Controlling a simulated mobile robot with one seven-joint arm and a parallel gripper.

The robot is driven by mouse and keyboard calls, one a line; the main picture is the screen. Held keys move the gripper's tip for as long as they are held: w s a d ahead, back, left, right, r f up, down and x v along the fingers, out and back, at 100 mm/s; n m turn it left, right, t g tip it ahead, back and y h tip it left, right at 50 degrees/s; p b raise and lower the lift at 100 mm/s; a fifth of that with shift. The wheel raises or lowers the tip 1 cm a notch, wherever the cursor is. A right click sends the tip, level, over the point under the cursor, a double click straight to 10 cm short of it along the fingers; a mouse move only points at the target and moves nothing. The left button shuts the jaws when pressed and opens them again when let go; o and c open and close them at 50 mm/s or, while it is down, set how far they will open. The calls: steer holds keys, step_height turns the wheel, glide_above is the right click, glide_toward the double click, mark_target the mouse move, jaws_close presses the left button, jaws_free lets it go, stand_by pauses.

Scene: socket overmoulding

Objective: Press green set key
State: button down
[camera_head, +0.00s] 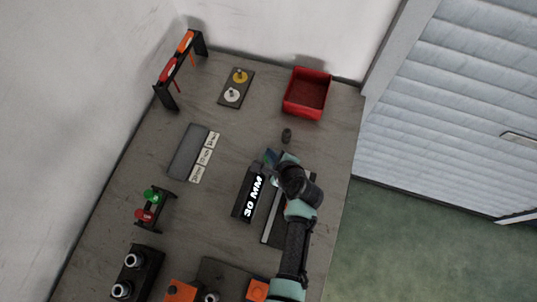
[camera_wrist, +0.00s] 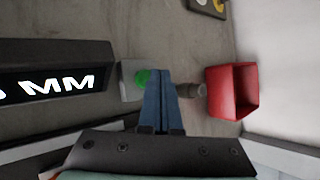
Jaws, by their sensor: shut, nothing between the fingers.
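The green set key (camera_wrist: 142,77) is a round green button on a small grey plate in the wrist view, beside the end of the black display box. The display box (camera_head: 241,207) reads "30 MM" in white; in the wrist view its end (camera_wrist: 50,52) shows "MM". My gripper (camera_wrist: 158,75) is shut and empty, its two blue fingers together. The fingertips overlap the right edge of the key in the wrist view; whether they touch it I cannot tell. In the head view my gripper (camera_head: 270,158) and wrist largely hide the key.
A small dark cylinder (camera_head: 287,135) stands just beyond my gripper. A red bin (camera_head: 306,93) is at the back right. A grey block with labels (camera_head: 186,150) and a stand with green and red pieces (camera_head: 154,212) are to the left. The table between them is clear.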

step_height(320, 180, up, 5)
steer(key=p, duration=0.4)
steer(key=shift+p, duration=0.35)
steer(key=shift+f, duration=0.1)
stand_by(0.3)
